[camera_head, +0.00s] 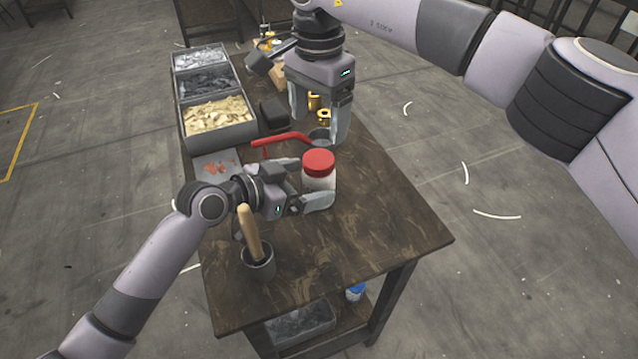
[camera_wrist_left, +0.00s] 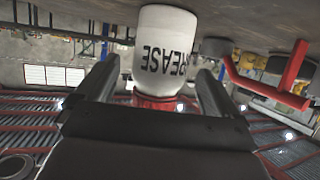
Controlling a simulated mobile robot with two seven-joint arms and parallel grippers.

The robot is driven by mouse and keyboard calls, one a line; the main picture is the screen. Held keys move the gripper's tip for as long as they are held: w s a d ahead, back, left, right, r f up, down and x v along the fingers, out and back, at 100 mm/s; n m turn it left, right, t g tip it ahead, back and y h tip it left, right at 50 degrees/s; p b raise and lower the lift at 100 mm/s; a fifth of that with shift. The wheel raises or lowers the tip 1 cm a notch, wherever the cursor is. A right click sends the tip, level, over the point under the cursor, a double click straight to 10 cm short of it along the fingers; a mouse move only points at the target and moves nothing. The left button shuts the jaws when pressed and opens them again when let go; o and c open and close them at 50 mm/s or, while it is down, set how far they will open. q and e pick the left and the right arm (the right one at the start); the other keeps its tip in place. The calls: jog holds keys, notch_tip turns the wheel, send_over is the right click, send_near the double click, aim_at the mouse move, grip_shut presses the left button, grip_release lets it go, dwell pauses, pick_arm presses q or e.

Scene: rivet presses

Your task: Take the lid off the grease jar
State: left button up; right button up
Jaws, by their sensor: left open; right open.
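The grease jar (camera_head: 319,184) is white with a red lid (camera_head: 319,161) on top, and it stands upright on the dark table. My left gripper (camera_head: 312,186) comes in from the left at the height of the jar's body and is open. In the left wrist view the jar (camera_wrist_left: 160,48) appears upside down, its lettering readable as "REASE", between the two spread fingers. The red lid (camera_wrist_left: 155,102) shows there at the lower end, partly covered by the gripper. My right gripper (camera_head: 320,128) points down behind the jar, open, with nothing held.
A dark pot (camera_head: 259,264) with a wooden-handled tool (camera_head: 249,232) stands front left. Grey bins (camera_head: 218,140) line the left edge. The table's right front (camera_head: 400,225) is clear.

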pick_arm(q)
jog(key=shift+x, duration=0.95)
